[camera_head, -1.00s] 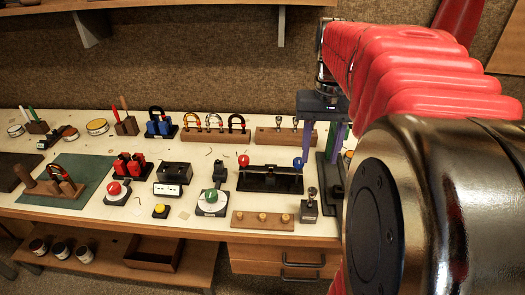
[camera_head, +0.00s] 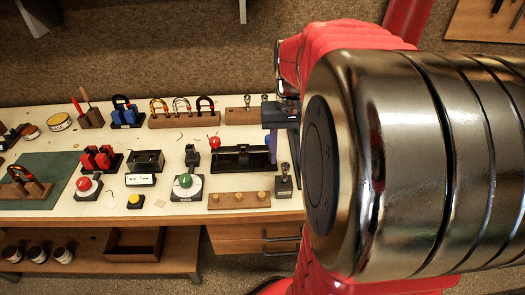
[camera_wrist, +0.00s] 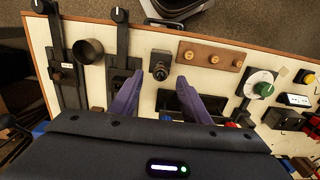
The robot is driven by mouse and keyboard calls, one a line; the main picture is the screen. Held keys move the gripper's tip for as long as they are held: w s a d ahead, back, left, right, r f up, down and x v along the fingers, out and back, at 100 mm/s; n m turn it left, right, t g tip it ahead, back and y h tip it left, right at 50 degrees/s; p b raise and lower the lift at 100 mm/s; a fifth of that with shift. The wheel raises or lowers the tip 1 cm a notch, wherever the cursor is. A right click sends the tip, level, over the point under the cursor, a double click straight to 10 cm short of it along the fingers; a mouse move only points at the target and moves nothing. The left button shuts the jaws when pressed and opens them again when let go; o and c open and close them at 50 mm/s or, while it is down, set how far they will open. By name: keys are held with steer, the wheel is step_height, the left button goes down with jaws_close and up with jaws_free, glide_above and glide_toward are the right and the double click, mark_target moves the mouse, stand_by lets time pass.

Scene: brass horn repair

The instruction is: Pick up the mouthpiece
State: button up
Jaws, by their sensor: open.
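A small silver-topped mouthpiece (camera_head: 284,168) stands upright on a dark block (camera_head: 284,186) near the bench's front edge. In the wrist view the block (camera_wrist: 159,71) shows from above, between and just beyond the fingertips; the mouthpiece's outline is hard to tell there. Two more silver mouthpieces (camera_head: 264,98) stand in a wooden rack at the back of the bench. My gripper (camera_wrist: 158,77) is open and empty, its two purple fingers apart. In the head view my gripper (camera_head: 272,140) is partly hidden by my arm and hangs above the bench, behind the block.
A wooden strip with brass knobs (camera_wrist: 211,56) lies beside the block. A black fixture (camera_head: 240,158) with a red ball stands behind it. Dark rails (camera_wrist: 121,45) and a cup-like part (camera_wrist: 88,51) flank the other side. The bench is crowded, with narrow pale gaps.

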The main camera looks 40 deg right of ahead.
mark_target(286, 165)
steer(key=shift+f, duration=0.1)
steer(key=shift+s+f, duration=0.1)
steer(key=shift+f, duration=2.4)
steer(key=shift+c, duration=0.6)
jaws_close()
